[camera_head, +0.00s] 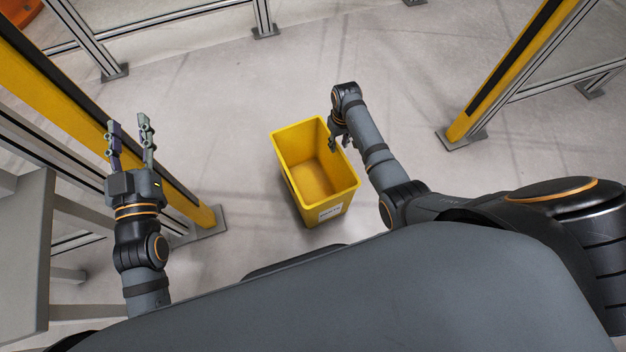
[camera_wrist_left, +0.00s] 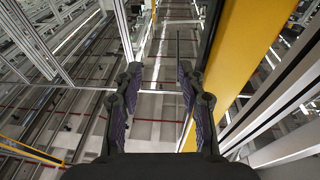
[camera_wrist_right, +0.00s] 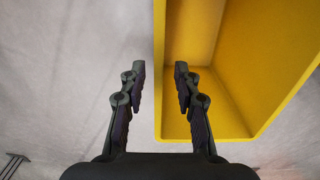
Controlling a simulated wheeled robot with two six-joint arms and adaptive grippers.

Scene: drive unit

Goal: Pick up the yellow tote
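The yellow tote (camera_head: 288,175) stands upright on the floor in the middle of the head view. It is open at the top and looks empty, with a white label on its near side. My right gripper (camera_head: 341,142) is at the tote's right rim, pointing down. In the right wrist view its fingers (camera_wrist_right: 158,75) are apart, and the edge of the tote (camera_wrist_right: 245,85) lines up with the gap between them. I cannot tell whether they touch the wall. My left gripper (camera_head: 130,130) is open and empty, well left of the tote; its spread fingers show in the left wrist view (camera_wrist_left: 160,78).
A yellow post (camera_head: 515,75) with a floor plate stands at the right. Another yellow post (camera_head: 75,105) runs close beside my left gripper. A grey table-like frame (camera_head: 28,250) is at the lower left. The floor (camera_head: 225,105) around the tote is clear.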

